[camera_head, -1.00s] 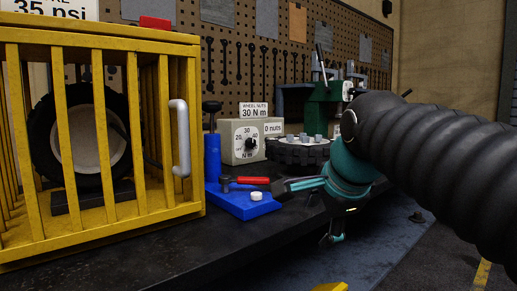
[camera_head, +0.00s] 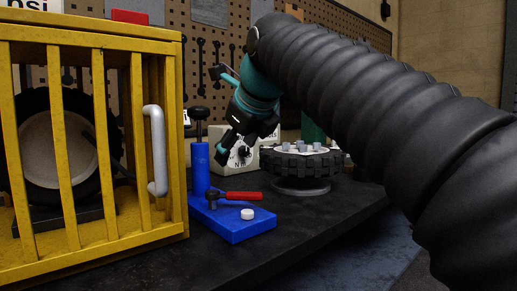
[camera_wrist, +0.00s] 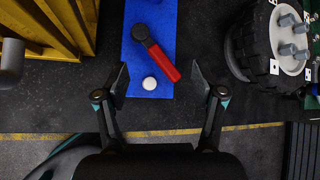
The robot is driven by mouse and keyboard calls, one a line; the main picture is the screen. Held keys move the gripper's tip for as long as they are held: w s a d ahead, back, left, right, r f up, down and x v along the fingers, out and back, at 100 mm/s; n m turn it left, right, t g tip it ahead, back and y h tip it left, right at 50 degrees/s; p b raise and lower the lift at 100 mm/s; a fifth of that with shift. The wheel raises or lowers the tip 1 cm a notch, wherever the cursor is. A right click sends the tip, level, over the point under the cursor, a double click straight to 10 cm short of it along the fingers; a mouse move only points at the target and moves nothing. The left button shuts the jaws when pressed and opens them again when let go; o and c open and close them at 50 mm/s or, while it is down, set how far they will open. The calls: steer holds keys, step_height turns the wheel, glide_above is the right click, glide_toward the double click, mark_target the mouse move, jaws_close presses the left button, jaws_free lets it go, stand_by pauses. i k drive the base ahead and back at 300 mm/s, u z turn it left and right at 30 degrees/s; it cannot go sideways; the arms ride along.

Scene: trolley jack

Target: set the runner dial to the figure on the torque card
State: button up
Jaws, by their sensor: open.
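The runner box (camera_head: 220,136) stands on the bench behind the blue stand. Its dial (camera_head: 243,152) is partly hidden behind my gripper, and the pointer's setting cannot be read now. The torque card above it is hidden by my arm; a second ago it read "WHEEL NUTS 30 N m". My gripper (camera_head: 234,151) hangs in front of the box, in line with the dial; contact cannot be told. In the wrist view my gripper (camera_wrist: 158,80) is open and empty, above the blue base, with the dial out of view.
A yellow cage (camera_head: 90,230) with a grey handle (camera_head: 156,150) holds a tyre at left. The blue stand (camera_head: 232,225) carries a red-handled tool (camera_head: 240,196) and a white button (camera_head: 247,214). A wheel (camera_head: 300,165) with studs sits right of the box.

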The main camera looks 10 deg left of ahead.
mark_target(243, 151)
steer(key=u, duration=0.05)
steer(key=i, duration=1.25)
